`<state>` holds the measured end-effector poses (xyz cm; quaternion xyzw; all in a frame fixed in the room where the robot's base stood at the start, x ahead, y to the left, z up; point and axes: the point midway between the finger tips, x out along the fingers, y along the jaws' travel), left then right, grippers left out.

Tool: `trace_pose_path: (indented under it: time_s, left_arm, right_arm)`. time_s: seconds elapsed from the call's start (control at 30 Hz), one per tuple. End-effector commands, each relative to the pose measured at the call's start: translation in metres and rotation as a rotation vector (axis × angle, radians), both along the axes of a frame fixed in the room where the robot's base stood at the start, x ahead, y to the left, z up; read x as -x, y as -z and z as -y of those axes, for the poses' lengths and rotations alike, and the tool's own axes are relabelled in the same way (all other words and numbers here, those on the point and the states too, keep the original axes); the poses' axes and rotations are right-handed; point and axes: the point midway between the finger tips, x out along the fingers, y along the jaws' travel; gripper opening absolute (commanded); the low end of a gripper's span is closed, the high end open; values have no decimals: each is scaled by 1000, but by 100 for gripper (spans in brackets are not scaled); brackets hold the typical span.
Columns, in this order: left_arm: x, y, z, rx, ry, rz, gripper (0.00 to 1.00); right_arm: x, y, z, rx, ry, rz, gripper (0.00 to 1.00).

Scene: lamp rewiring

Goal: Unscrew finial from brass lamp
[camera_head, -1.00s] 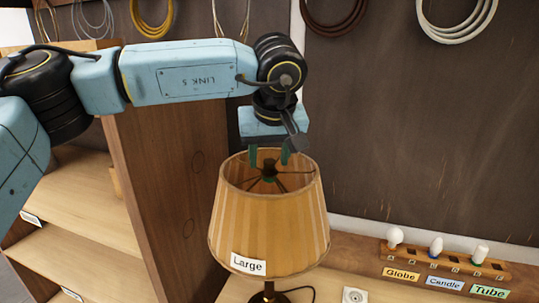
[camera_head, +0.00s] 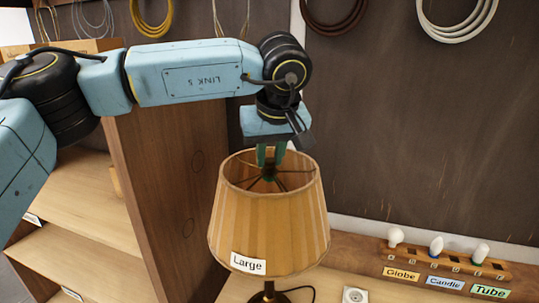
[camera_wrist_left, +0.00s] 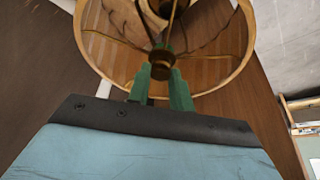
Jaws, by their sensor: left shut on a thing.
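The lamp stands on the bench under a pleated tan shade (camera_head: 290,222) marked "Large". Part of its stem and base (camera_head: 269,291) shows below the shade. My left gripper (camera_head: 270,165) points down into the shade's open top, over the centre of the wire spokes. In the left wrist view its green fingers (camera_wrist_left: 160,73) are shut on the small dark finial (camera_wrist_left: 161,60) at the hub of the spokes. The fingers hide part of the finial. My right gripper is in neither view.
A rack (camera_head: 450,262) on the right holds three bulbs, with Globe, Candle and Tube labels in front. A wooden shelf unit (camera_head: 165,190) stands left of the lamp. Coiled cables (camera_head: 456,22) hang on the back wall. A small white socket plate (camera_head: 355,295) lies right of the lamp.

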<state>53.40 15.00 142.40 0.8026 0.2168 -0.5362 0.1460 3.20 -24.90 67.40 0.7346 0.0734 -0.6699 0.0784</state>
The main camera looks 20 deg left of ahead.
Motion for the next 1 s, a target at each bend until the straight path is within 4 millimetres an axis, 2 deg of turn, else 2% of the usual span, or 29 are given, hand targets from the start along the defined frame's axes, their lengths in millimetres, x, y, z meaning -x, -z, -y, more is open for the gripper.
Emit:
trace_pose_path:
  time_s: [0.2, 0.33, 0.77, 1.0]
  left_arm:
    - [-2, -1, 3, -1, -339, 0, 1]
    - [-2, 0, 2, 0, -489, 0, 1]
    - [-2, 0, 3, 1, -580, -1, 1]
    - [-5, -1, 3, 0, -991, -2, 1]
  right_arm:
    - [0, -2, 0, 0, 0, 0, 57]
    - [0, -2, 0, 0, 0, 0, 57]
    - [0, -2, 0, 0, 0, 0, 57]
    - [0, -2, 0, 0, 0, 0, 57]
